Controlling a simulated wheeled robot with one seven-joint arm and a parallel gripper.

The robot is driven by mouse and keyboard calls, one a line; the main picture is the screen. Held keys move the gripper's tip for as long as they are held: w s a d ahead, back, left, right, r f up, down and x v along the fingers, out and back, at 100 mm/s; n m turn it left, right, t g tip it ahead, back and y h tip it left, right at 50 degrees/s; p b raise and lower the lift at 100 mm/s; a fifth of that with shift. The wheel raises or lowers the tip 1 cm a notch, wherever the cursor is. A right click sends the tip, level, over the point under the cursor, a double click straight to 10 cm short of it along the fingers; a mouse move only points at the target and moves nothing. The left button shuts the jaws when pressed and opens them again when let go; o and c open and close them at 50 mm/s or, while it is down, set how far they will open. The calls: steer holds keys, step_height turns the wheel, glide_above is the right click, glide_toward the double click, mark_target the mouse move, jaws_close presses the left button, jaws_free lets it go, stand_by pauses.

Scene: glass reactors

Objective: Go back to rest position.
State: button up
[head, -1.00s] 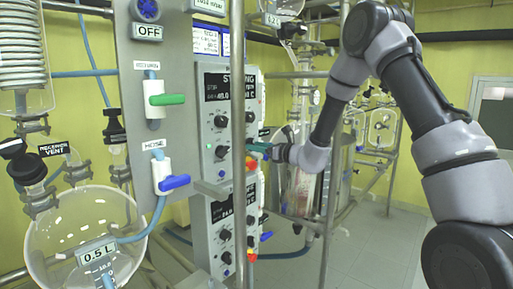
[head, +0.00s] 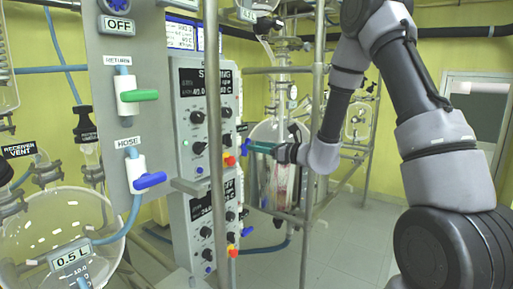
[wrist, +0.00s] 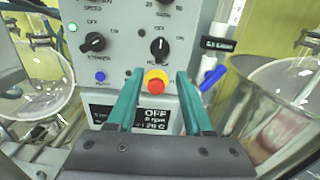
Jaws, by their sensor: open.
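My gripper (head: 252,146) reaches in from the right in the head view, its teal fingers level with the control box (head: 186,158) and just past its right edge. In the wrist view the two fingers (wrist: 159,82) are spread apart. Nothing is held between them. The red and yellow button (wrist: 157,80) on the box face shows between the fingertips; whether they touch the box I cannot tell. In the head view a red button (head: 230,161) shows at the box's right edge.
A grey panel with a green valve handle (head: 142,96) and a blue valve handle (head: 149,180) stands at left. A round glass flask (head: 62,230) is at lower left. A metal upright (head: 314,130) stands by my arm. Open floor (head: 345,240) lies at lower right.

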steer(key=s+r+n+g+h, duration=0.1)
steer(key=s+r+n+g, duration=0.35)
steer(key=s+n, duration=0.35)
steer(key=s+r+n+g, duration=0.4)
steer(key=s+r+n, duration=0.15)
steer(key=s, duration=0.45)
steer(key=s+d+r+n+t+h, duration=0.2)
steer(key=s+d+n+h, duration=0.2)
steer(key=d, duration=0.6)
steer(key=s+d+r+n+t+h, duration=0.2)
steer(key=s+d+n+h, duration=0.1)
steer(key=s+d+h, duration=0.4)
steer(key=d, duration=0.3)
steer(key=shift+s+d+r+n+t, duration=0.15)
steer(key=shift+s+d+n+t, duration=0.2)
